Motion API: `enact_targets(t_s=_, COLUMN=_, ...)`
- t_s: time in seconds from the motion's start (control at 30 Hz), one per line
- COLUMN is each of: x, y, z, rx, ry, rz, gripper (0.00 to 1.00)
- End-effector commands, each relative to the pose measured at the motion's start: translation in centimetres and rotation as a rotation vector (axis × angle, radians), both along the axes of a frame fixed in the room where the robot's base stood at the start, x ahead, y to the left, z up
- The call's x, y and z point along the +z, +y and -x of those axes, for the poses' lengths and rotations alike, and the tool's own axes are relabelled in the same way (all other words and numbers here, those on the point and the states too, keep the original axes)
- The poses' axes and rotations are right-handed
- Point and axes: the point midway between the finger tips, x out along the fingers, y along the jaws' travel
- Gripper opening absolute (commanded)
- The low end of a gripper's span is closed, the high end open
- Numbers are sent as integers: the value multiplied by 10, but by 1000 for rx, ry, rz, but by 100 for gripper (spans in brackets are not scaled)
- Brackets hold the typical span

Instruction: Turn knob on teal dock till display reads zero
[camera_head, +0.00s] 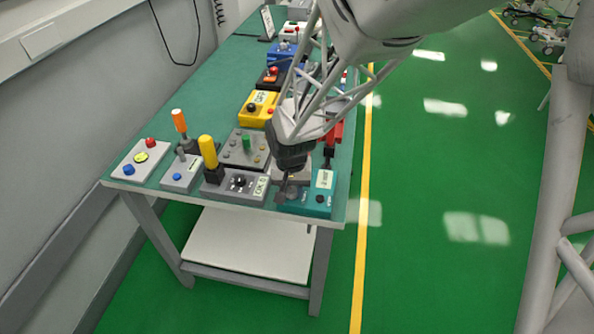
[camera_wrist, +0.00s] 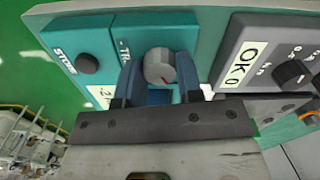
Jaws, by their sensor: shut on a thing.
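The teal dock (camera_head: 318,203) sits at the front right corner of the green table; it also shows in the wrist view (camera_wrist: 85,38). Its round grey knob (camera_wrist: 159,67) has a red mark on the lower right of its face. My gripper (camera_wrist: 158,76) is shut on the knob, one dark blue finger on each side. In the head view my gripper (camera_head: 286,187) is over the dock's left part. The dock's white display (camera_wrist: 103,94) is partly hidden by the left finger; a "-2" seems to show. It is too small to read in the head view (camera_head: 324,179).
A black STORE button (camera_wrist: 87,63) is on the dock, left of the knob. A grey box (camera_head: 238,184) with a black knob and an "OK 0" display (camera_wrist: 243,66) stands close beside the dock. Several other control boxes crowd the table behind and to the left.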

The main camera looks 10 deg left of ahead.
Motion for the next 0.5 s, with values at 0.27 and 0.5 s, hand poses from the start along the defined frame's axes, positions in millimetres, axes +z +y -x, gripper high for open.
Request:
enact_targets(t_s=0.27, x=-1, y=0, z=1, rx=-233, ry=2, rz=1, gripper=10)
enact_targets(t_s=0.5, x=0, y=0, z=1, rx=-368, ry=2, rz=1, gripper=10)
